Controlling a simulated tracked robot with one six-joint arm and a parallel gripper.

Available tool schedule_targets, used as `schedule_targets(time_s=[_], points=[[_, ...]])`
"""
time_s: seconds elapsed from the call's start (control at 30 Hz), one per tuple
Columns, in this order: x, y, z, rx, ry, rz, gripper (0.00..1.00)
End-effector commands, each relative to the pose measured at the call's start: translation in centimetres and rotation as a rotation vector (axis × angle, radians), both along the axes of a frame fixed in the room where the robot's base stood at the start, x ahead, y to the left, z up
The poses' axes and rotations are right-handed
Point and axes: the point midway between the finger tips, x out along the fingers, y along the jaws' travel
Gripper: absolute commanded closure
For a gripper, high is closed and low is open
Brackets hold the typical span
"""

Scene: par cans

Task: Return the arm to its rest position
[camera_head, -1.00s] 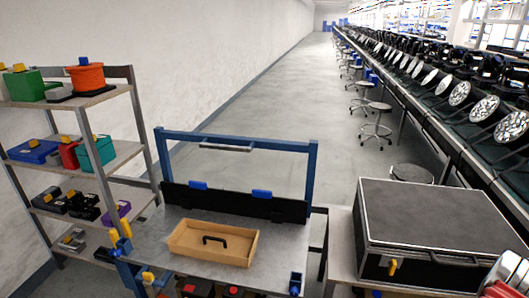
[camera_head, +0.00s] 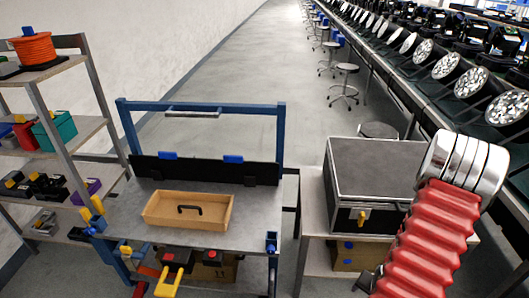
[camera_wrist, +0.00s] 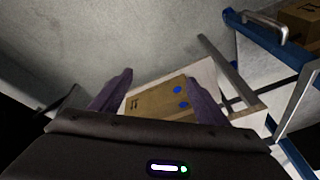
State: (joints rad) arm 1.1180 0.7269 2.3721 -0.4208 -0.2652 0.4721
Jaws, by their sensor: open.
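My arm, with a red ribbed sleeve and silver rings, rises at the right of the head view. My gripper (camera_wrist: 159,77) shows in the wrist view as two dark purple fingers spread apart, with nothing held between them. Beyond the fingers is a cardboard box (camera_wrist: 150,101) with blue round spots, on a pale shelf. In the head view a cardboard box (camera_head: 347,261) sits low under the table with the black case. The fingers are not clearly visible in the head view.
A workbench (camera_head: 120,222) with a blue frame holds a wooden tray (camera_head: 160,216). A black case (camera_head: 372,165) stands on the table to its right, near my arm. A shelf rack (camera_head: 57,130) is at left. Stage lights line the right side. The aisle floor (camera_head: 235,80) is clear.

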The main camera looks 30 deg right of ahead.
Motion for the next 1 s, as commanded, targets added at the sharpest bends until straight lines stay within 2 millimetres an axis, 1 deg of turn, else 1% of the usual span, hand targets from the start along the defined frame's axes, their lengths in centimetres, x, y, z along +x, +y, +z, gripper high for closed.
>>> schedule_targets(time_s=[0.03,0.27,0.47,0.77,1.0], points=[[0.4,0.2,1.2,-0.002,0.026,0.029,0.31],[1.3,2.1,5.8,0.012,0.145,0.148,0.31],[2.3,4.5,10.1,0.025,0.218,0.246,0.31],[4.1,8.9,16.5,0.04,0.281,0.387,0.31],[5.2,13.2,21.4,0.045,0.298,0.502,0.31]])
